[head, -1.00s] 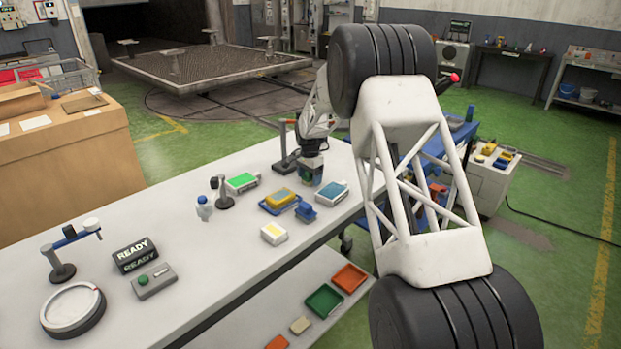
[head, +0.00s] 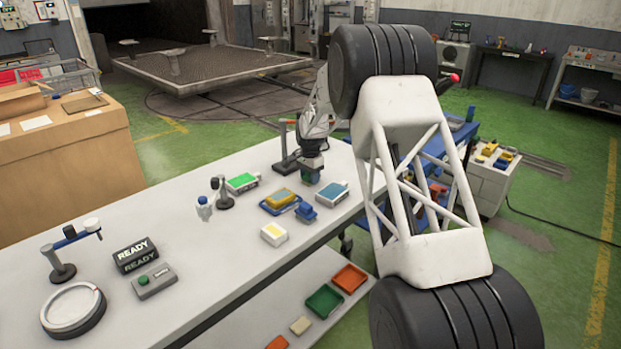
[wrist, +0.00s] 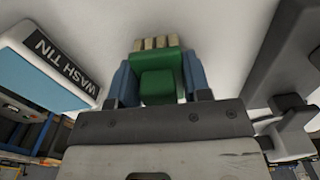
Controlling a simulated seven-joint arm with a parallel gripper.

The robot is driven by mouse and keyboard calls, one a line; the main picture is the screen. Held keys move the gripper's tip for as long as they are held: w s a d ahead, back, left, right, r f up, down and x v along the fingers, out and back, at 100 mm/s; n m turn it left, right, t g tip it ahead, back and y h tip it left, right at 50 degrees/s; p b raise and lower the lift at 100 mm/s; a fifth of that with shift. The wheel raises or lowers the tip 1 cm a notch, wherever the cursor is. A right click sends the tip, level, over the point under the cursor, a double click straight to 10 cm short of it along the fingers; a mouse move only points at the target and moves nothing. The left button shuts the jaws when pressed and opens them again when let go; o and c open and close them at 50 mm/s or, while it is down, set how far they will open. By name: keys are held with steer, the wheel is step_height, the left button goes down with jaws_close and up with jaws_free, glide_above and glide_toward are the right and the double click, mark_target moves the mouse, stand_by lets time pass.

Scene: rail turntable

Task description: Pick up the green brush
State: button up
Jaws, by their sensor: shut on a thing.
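The green brush (wrist: 160,70) shows in the wrist view between my gripper's two blue fingers (wrist: 160,82). It has a green body and a row of pale bristle tufts at its far end. The fingers press on its two sides, and my gripper is shut on it. In the head view my gripper (head: 311,175) is at the far part of the white bench, with a small bit of green showing at its tip. I cannot tell whether the brush touches the bench.
A blue-topped wash tin (head: 332,193) stands right of my gripper; it also shows in the wrist view (wrist: 45,75). A dark stand (head: 287,162) is close on the left.

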steer(key=shift+r, duration=0.15)
steer(key=shift+r, duration=1.45)
steer(key=shift+s+r, duration=0.2)
steer(key=shift+r, duration=0.05)
steer(key=s+d, duration=0.1)
steer(key=s, duration=0.4)
steer(key=s+d+r, duration=0.1)
steer(key=s, duration=0.9)
steer(key=shift+s+d+r, duration=0.15)
steer(key=shift+d, duration=0.25)
steer(key=shift+o, duration=1.2)
steer(key=shift+c, duration=0.7)
